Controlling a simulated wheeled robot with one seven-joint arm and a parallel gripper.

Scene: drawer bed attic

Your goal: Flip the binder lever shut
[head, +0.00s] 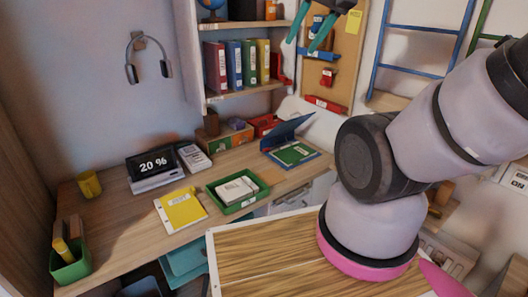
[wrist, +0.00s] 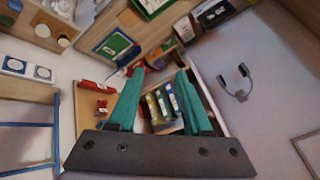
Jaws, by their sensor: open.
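A blue binder (head: 287,132) lies open on the desk with its cover raised, and a green sheet (head: 294,154) shows inside. The binder also shows in the wrist view (wrist: 116,47), beyond my fingers. Its lever is too small to make out. My gripper (head: 306,42) has teal fingers and is raised high, in front of the shelf and pegboard, well above and apart from the binder. In the wrist view my gripper (wrist: 160,72) is open, with nothing between the fingers.
A green tray (head: 259,199) with white papers, a yellow folder (head: 181,211) and a display reading 20 % (head: 153,165) stand on the desk. Upright binders (head: 234,63) fill the shelf above. A pegboard (head: 346,60) hangs right of it. Desk space left of the blue binder is partly clear.

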